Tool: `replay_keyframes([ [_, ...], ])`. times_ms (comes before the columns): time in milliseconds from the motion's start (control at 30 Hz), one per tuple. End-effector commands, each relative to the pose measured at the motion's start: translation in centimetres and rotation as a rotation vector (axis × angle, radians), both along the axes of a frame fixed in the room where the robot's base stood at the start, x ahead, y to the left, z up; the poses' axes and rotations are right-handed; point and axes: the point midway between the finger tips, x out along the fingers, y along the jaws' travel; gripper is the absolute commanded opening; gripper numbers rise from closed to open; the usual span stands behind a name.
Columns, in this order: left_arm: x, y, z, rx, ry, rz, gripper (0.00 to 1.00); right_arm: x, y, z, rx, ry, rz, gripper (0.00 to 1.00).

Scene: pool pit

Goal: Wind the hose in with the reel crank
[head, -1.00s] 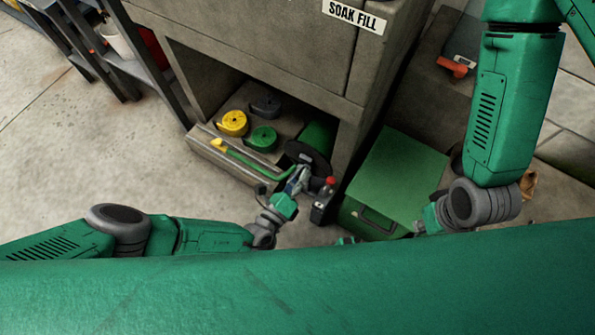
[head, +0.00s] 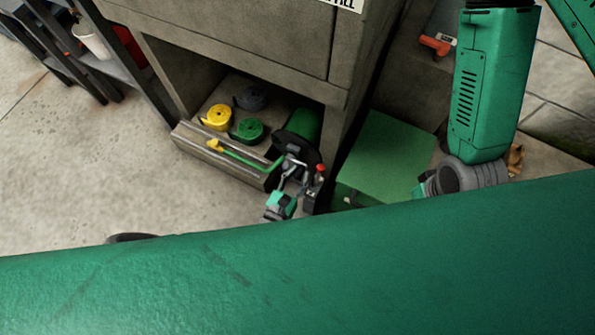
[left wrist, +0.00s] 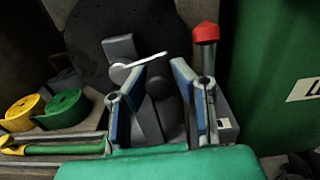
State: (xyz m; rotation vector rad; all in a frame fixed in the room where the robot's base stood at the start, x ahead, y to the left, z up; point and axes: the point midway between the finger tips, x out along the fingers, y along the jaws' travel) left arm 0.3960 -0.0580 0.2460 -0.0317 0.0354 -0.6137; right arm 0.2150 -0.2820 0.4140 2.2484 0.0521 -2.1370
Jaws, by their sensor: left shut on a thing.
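The hose reel, with a green drum (head: 307,122) and a black end disc (head: 283,141), sits in the lower shelf opening. In the left wrist view the black disc (left wrist: 90,40) fills the back. The green hose (head: 247,156) runs left from the reel to a yellow nozzle (head: 214,145). My left gripper (head: 291,170) is in front of the disc. In the left wrist view its blue-grey fingers (left wrist: 160,80) stand either side of the dark grey crank handle (left wrist: 157,88), shut on it.
A red-topped post (head: 320,170) stands just right of the reel; it also shows in the left wrist view (left wrist: 206,36). Yellow (head: 217,117), green (head: 248,130) and grey (head: 251,97) coils lie on the shelf. A green box (head: 386,160) stands right. The floor at left is clear.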

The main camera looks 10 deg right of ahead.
Motion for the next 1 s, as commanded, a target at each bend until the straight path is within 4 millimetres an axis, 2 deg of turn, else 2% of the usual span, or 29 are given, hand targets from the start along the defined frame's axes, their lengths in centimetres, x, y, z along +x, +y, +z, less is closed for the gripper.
replay_keyframes([
  [33, -0.4, 0.2, -0.7, 0.038, -0.016, 0.0, 0.0, 0.0, 0.0, -0.2, 0.0, 0.0, 0.0, 0.0],
  [400, -0.4, 0.2, -1.6, 0.215, -0.148, -0.001, 0.0, 0.0, 0.0, -0.4, 0.0, 0.0, 0.0, 0.0],
  [1000, -0.4, 0.2, -1.9, 0.27, -0.189, -0.003, 0.0, 0.0, 0.0, -0.5, 0.0, 0.0, 0.0, 0.0],
])
